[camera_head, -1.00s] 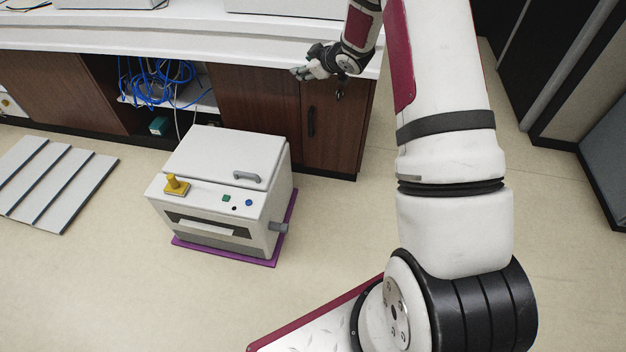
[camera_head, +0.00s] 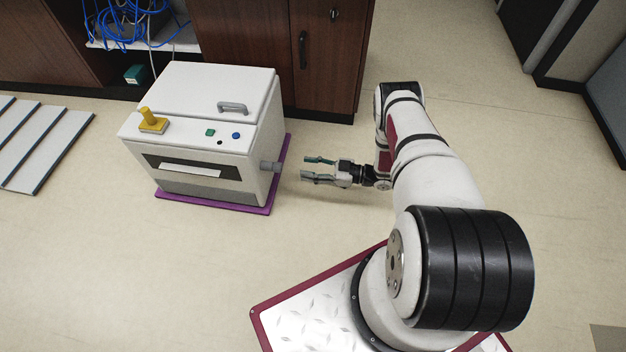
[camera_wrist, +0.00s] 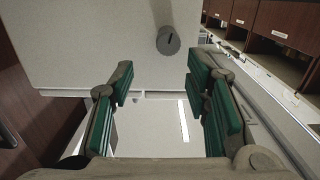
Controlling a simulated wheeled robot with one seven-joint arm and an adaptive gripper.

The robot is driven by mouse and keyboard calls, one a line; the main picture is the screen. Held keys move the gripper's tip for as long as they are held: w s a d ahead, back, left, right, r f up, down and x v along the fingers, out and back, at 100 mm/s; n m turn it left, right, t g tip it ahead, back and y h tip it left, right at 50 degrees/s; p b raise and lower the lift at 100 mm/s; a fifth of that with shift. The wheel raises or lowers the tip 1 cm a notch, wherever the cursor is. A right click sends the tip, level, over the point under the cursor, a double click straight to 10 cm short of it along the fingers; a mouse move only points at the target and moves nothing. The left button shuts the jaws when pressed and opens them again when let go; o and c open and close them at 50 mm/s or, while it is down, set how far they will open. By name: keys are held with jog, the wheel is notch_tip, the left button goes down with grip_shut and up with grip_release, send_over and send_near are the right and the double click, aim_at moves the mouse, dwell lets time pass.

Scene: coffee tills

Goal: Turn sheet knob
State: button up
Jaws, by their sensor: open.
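The sheet knob (camera_head: 270,167) is a grey cylinder sticking out of the right side of a white box-shaped machine (camera_head: 180,120). In the wrist view the round knob (camera_wrist: 168,41) shows end-on with a dark slot or mark, on the pale side wall of the machine (camera_wrist: 90,45). My gripper (camera_head: 311,169) is open and empty, to the right of the knob and apart from it, pointing at it. In the wrist view my gripper (camera_wrist: 166,95) has its green-padded fingers spread wide, with the knob between and beyond the tips, above their middle.
The machine stands on a purple mat (camera_head: 215,202). A yellow stamp-like piece (camera_head: 152,122) and a handle (camera_head: 233,107) are on top. Brown cabinets (camera_head: 240,50) stand behind. Grey slatted panels (camera_head: 40,140) lie at left.

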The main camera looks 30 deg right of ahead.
aim_at(281, 168)
jog(key=x, duration=0.5)
jog(key=s+x, duration=0.1)
jog(key=x, duration=0.2)
jog(key=shift+a+f, duration=0.25)
jog(key=shift+a, duration=0.2)
jog(key=shift+w+a, duration=0.15)
jog(key=shift+w, duration=0.05)
jog(key=shift+c, duration=0.8)
jog(key=c, duration=0.5)
